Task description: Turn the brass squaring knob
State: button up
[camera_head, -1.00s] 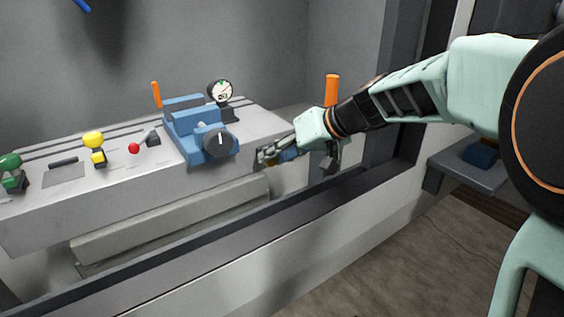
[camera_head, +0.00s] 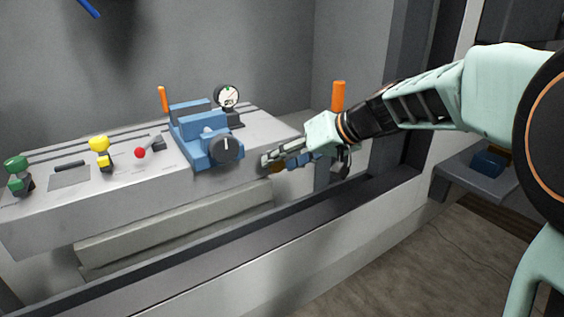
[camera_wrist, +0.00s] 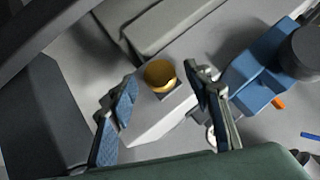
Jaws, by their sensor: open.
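The brass knob (camera_wrist: 160,76) is round and gold, on the end face of the grey machine bed, in the wrist view. In the head view only a small brownish bit of it (camera_head: 278,169) shows below my fingers. My gripper (camera_wrist: 160,82) is open, with one blue-padded finger to the left of the knob and the other to the right. A gap shows on both sides, and I see no contact. In the head view my gripper (camera_head: 281,163) is at the right front end of the bed. How deep the fingers reach is hard to tell.
A blue vise (camera_head: 205,140) with a dark dial knob (camera_head: 226,149) sits beside my gripper. A gauge (camera_head: 228,97) stands behind it. An orange-handled lever (camera_head: 338,97) rises near my wrist. The dark booth sill (camera_head: 215,246) runs below the arm.

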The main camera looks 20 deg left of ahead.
jog(key=v, duration=1.1)
jog(key=shift+s+d+r, duration=0.1)
jog(key=shift+r, duration=0.05)
